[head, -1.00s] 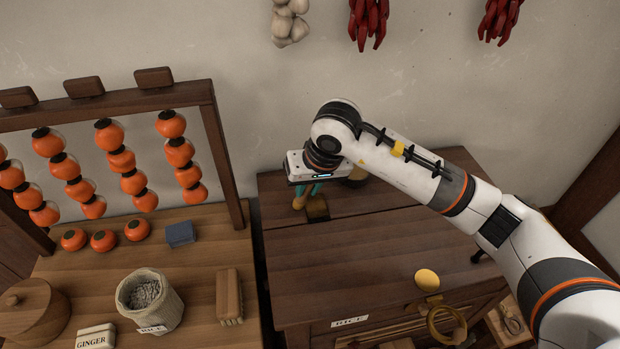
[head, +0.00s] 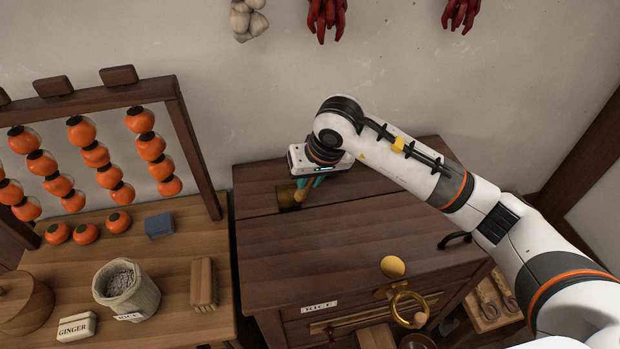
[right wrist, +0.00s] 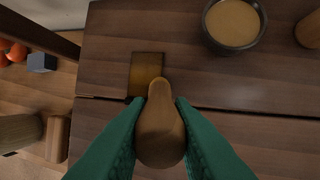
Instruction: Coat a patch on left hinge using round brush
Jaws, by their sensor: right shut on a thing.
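The left hinge (head: 289,197) is a small square brass-brown plate at the left of the chest top, by the seam. It also shows in the right wrist view (right wrist: 146,70). My right gripper (head: 314,183), with teal fingers, is shut on the round brush (head: 300,194), a wooden-handled tool pointing down. In the right wrist view the brush (right wrist: 160,135) sits between both fingers, its narrow end overlapping the hinge's lower right corner. The bristles are hidden, so contact cannot be told. A dark bowl of tan liquid (right wrist: 236,22) stands right of the hinge. My left gripper is not in view.
The wooden chest (head: 350,235) has clear room on its lid. A brown round object (right wrist: 309,30) stands near the bowl. The left bench holds a grey sack (head: 128,288), a blue block (head: 159,226) and a wooden brush-like block (head: 203,284), beside a persimmon rack (head: 195,150).

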